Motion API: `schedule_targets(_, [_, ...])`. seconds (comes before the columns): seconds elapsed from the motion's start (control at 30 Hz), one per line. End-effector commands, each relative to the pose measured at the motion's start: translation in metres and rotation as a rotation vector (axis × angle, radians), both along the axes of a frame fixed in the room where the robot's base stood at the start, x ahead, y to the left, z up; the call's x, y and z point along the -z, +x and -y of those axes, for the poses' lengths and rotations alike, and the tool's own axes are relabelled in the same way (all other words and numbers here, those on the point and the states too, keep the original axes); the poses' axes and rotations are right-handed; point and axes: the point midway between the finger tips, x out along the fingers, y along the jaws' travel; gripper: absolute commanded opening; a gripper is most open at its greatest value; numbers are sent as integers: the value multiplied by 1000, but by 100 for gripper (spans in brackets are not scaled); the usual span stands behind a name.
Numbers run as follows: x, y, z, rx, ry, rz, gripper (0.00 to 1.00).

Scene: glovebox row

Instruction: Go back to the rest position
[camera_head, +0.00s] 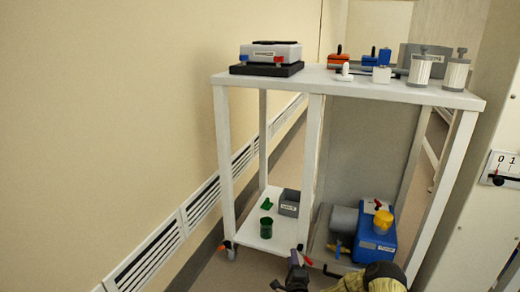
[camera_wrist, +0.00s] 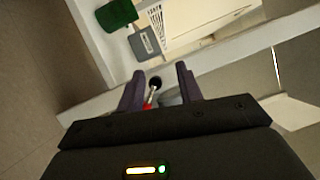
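My gripper (camera_head: 297,262) is low in front of the white cart (camera_head: 312,160), near its bottom shelf, at the lower edge of the head view. In the wrist view its two dark fingers (camera_wrist: 160,75) stand apart with a clear gap. A small black round part with a red piece (camera_wrist: 155,83) shows between or beyond the fingers; I cannot tell how far off it is. Nothing is seen clamped. Part of my forearm shows at the bottom of the head view.
The cart top carries a scale-like device (camera_head: 270,55) and two white canisters (camera_head: 456,72). A wall with vents (camera_head: 150,255) is at left.

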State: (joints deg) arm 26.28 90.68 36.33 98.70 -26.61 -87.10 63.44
Motion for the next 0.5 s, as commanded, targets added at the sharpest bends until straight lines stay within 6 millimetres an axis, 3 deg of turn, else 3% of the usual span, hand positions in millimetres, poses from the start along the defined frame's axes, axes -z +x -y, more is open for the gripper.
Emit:
schedule_targets(0.03, [-23, 3, -10, -48, -66, -28, 36])
schedule_targets(0.3, [-84, -4, -45, -274, -445, -210, 36])
schedule_targets(0.5, [-128, -25, -52, -409, -721, -336, 36])
